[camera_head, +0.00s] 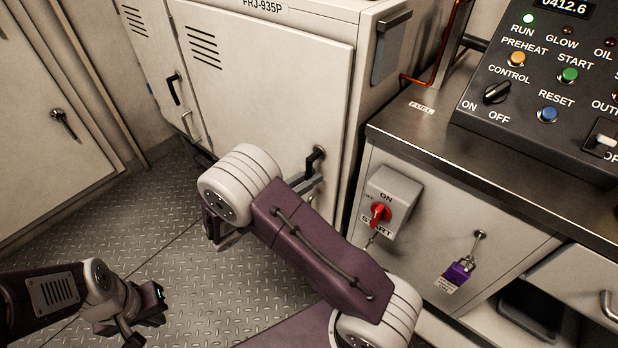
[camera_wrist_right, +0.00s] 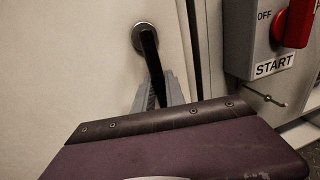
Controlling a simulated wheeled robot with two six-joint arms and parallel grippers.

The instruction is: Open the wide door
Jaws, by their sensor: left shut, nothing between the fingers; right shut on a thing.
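The wide door (camera_head: 265,80) is a cream panel on the cabinet in the head view, with vent slots at its upper left. It looks closed against its frame. Its black lever handle (camera_head: 316,158) is near the right edge and hangs downward; it also shows in the right wrist view (camera_wrist_right: 149,55). My right gripper (camera_head: 308,185) is shut on the lower part of this handle, with its grey fingers on both sides of it in the right wrist view (camera_wrist_right: 160,92). My left gripper (camera_head: 148,314) is shut and empty, low over the floor at the lower left, away from the door.
A narrower door (camera_head: 150,45) with a black handle stands left of the wide door. The metal floor (camera_head: 190,265) before the cabinet is clear.

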